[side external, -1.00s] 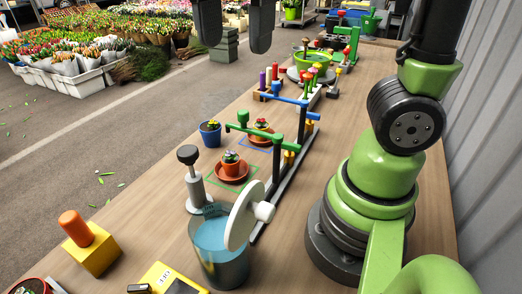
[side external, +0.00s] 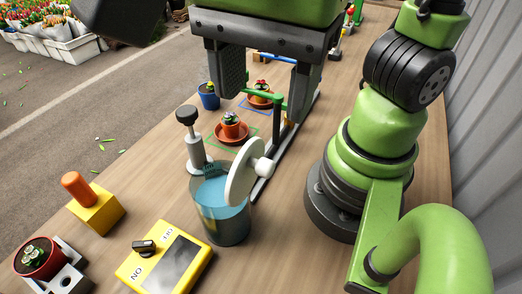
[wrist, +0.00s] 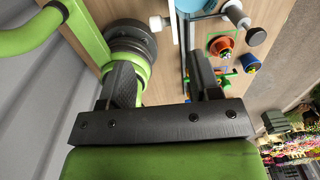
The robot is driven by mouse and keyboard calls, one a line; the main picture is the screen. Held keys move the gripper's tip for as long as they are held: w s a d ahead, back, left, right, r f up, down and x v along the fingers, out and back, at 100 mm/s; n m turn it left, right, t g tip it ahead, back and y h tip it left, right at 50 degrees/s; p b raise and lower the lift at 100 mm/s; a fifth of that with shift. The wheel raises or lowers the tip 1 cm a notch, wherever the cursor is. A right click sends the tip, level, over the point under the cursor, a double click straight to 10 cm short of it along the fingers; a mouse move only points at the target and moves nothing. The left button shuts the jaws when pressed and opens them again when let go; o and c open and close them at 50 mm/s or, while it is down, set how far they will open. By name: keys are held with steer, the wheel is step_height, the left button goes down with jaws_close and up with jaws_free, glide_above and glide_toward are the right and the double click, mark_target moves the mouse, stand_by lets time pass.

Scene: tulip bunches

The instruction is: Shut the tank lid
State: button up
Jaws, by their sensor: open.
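The tank (side external: 222,222) is a clear cup-like vessel with blue liquid, in the front middle of the side view. Its white round lid (side external: 241,178) stands open, nearly upright, at the tank's right rim, with a white knob (side external: 264,166) on its right face. In the wrist view the lid (wrist: 175,22) shows nearly edge-on at the top, with the knob (wrist: 157,23) to its left. My gripper (side external: 266,112) is open and empty, appearing above and behind the lid, apart from it. Its two fingers also show in the wrist view (wrist: 160,72).
A grey post with a black knob (side external: 190,140) stands just behind the tank. Potted flowers (side external: 230,126) and a green-armed rack (side external: 275,100) are beyond. A yellow switch box (side external: 165,262) and a yellow block with an orange handle (side external: 96,210) are in front and left.

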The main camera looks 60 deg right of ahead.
mark_target(261, 160)
step_height(261, 160, down, 9)
steer(key=shift+w+f, duration=0.15)
stand_by(0.4)
jaws_close()
